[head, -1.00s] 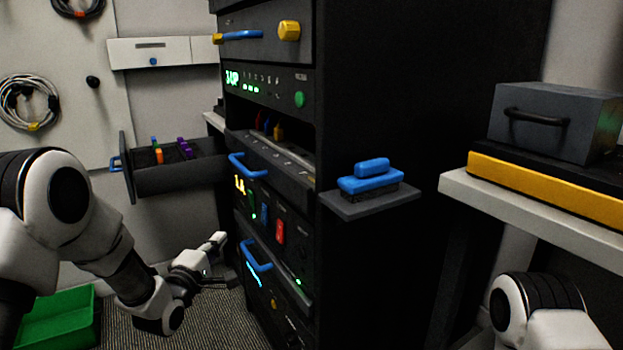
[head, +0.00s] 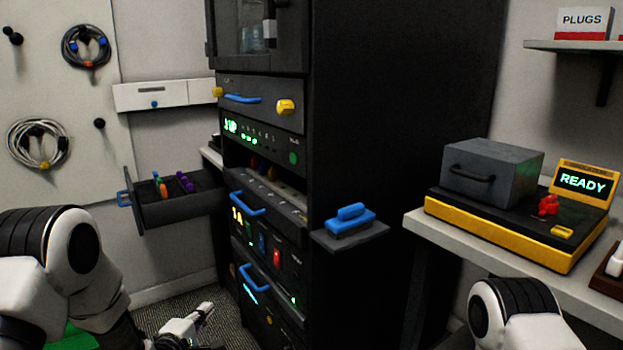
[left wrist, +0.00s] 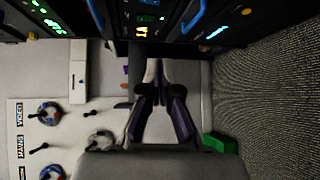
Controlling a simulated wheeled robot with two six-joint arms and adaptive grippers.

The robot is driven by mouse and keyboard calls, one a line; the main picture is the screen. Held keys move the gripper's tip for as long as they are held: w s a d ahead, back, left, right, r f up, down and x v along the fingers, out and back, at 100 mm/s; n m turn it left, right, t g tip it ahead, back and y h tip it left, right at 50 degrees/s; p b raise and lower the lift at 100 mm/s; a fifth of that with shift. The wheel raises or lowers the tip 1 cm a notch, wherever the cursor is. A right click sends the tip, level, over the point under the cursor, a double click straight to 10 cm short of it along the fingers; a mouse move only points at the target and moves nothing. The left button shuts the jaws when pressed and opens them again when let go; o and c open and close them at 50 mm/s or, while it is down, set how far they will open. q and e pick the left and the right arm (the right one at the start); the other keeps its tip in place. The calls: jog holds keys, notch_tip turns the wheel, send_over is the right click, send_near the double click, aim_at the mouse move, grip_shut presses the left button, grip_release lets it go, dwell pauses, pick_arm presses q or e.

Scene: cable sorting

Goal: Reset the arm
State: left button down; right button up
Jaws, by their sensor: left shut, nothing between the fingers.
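My left arm (head: 105,285) comes in from the left of the head view, white with black joint bands. Its gripper (head: 205,318) is low in front of the rack, cut by the bottom edge. In the left wrist view the fingers of my left gripper (left wrist: 158,72) are together with nothing between them, near the rack front. Part of my right arm (head: 515,315) shows at the lower right of the head view. My right gripper is out of view.
An open drawer (head: 175,207) holding small coloured pieces juts out left. A bench at right carries a grey box (head: 492,170) and a yellow-edged station reading READY (head: 500,230).

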pick_arm(q)
jog(key=s+m+g+y+p, duration=0.1)
jog(key=s+m+g+p, duration=0.4)
jog(key=s, duration=0.8)
jog(key=s+a+m+g+y+p, duration=0.1)
jog(key=s+m+g+p, duration=0.4)
jog(key=s+p, duration=0.4)
jog(key=s+m+g+y+p, duration=0.1)
jog(key=s+m+g+p, duration=0.5)
jog(key=s, duration=1.3)
jog(key=shift+s+a+f+p, duration=0.2)
jog(key=shift+f+p, duration=0.2)
jog(key=shift+p, duration=0.2)
pick_arm(e)
notch_tip(320, 180, up, 24)
